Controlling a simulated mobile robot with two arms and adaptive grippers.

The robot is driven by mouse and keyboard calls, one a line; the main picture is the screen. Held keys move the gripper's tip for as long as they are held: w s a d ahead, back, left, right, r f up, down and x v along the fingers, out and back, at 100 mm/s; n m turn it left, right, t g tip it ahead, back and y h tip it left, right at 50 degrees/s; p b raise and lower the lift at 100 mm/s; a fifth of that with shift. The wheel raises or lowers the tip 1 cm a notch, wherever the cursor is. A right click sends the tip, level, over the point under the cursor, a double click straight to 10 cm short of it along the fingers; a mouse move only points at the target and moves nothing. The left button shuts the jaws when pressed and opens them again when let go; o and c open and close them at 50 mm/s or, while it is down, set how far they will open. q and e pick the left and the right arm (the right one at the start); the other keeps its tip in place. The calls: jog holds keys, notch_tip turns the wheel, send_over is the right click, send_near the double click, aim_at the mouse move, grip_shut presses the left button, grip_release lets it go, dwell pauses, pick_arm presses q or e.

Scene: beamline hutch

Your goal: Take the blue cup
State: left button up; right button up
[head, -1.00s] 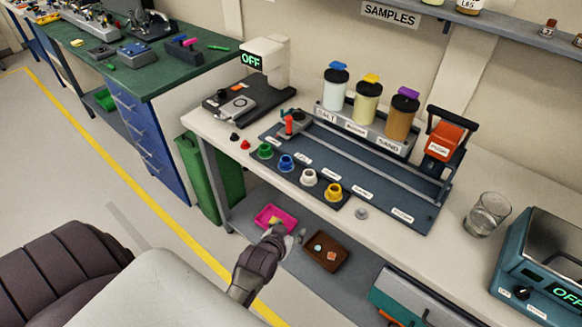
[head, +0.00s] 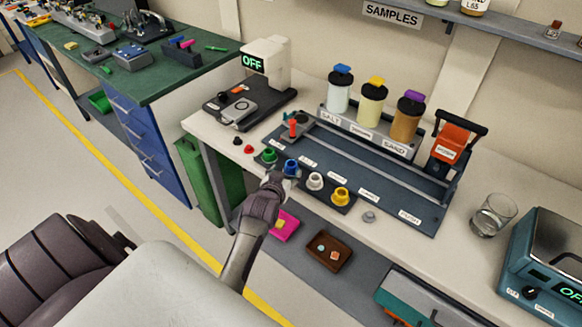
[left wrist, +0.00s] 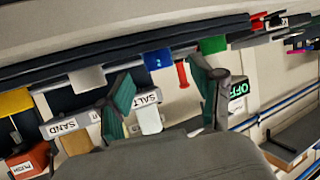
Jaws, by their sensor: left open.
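The blue cup (head: 290,167) stands in the row of cups along the front of the dark rack on the white bench, between the green cup (head: 269,156) and the white cup (head: 315,181). My left gripper (head: 278,180) is at the bench's front edge, just in front of the blue cup. In the left wrist view the blue cup (left wrist: 157,60) shows beyond and between the two green-padded fingers (left wrist: 164,88). The fingers are spread with nothing between them. Whether they touch the cup is not clear. My right gripper is not in view.
A yellow cup (head: 340,196) stands right of the white one. Filled jars (head: 372,104) stand behind. Below the bench are a pink tray (head: 287,232) and a brown tray (head: 328,251). A glass beaker (head: 492,215) stands at the right.

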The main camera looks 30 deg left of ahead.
aim_at(290, 168)
pick_arm(q)
jog(key=shift+p+x, duration=0.45)
jog(key=shift+x, duration=1.9)
jog(key=shift+d+r, duration=0.15)
jog(key=shift+c, duration=0.2)
jog(key=c, duration=1.1)
grip_shut()
jog(key=shift+w+r, duration=0.1)
